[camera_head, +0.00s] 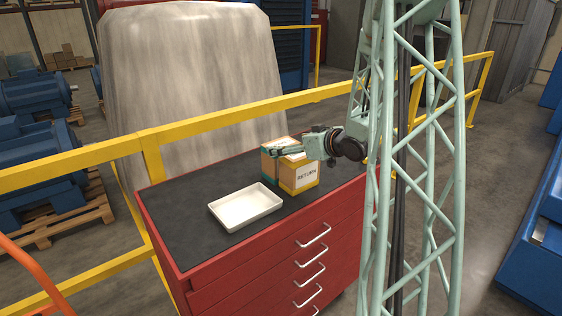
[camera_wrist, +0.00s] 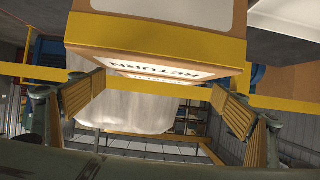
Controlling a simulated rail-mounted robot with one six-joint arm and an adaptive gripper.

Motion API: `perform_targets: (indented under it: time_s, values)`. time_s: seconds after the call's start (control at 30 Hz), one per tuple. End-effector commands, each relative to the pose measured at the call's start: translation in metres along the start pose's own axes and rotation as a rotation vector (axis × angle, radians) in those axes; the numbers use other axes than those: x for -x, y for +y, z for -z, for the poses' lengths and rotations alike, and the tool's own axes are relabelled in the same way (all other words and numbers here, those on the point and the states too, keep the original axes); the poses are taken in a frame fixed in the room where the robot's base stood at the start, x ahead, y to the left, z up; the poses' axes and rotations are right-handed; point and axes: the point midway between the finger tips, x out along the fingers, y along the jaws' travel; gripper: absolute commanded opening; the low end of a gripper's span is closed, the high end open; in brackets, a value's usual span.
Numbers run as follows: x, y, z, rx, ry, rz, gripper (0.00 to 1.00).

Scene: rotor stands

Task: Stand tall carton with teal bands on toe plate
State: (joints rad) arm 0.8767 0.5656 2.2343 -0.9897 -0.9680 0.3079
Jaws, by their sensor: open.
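The carton with teal bands (camera_head: 268,164) stands on the black top of the red cabinet, behind and left of a yellow-banded carton. Only part of its side and top shows; its full height is hidden. My gripper (camera_head: 284,151) reaches in from the right at the height of the carton tops; whether it touches either one I cannot tell. In the wrist view its fingers (camera_wrist: 157,98) are spread apart with nothing between the tips. The toe plate is not clearly in view.
The yellow-banded carton (camera_head: 300,176), marked RETURN, stands close by and fills the top of the wrist view (camera_wrist: 155,45). A white tray (camera_head: 246,208) lies left on the cabinet top (camera_head: 190,193). A yellow railing (camera_head: 225,117) runs behind. An orange bar (camera_head: 32,270) shows at lower left.

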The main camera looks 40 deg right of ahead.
Motion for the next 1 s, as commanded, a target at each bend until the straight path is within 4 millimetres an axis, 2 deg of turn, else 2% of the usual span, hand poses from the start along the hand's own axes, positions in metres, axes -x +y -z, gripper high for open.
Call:
perform_targets:
  time_s: [0.3, 0.5, 1.0]
  values:
    - [-0.031, 0.0, -0.001, 0.0, 0.0, 0.001, 0.93]
    - [-0.044, 0.0, -0.001, 0.001, 0.0, 0.001, 0.93]
    - [-0.046, 0.0, -0.001, 0.0, 0.0, 0.0, 0.93]
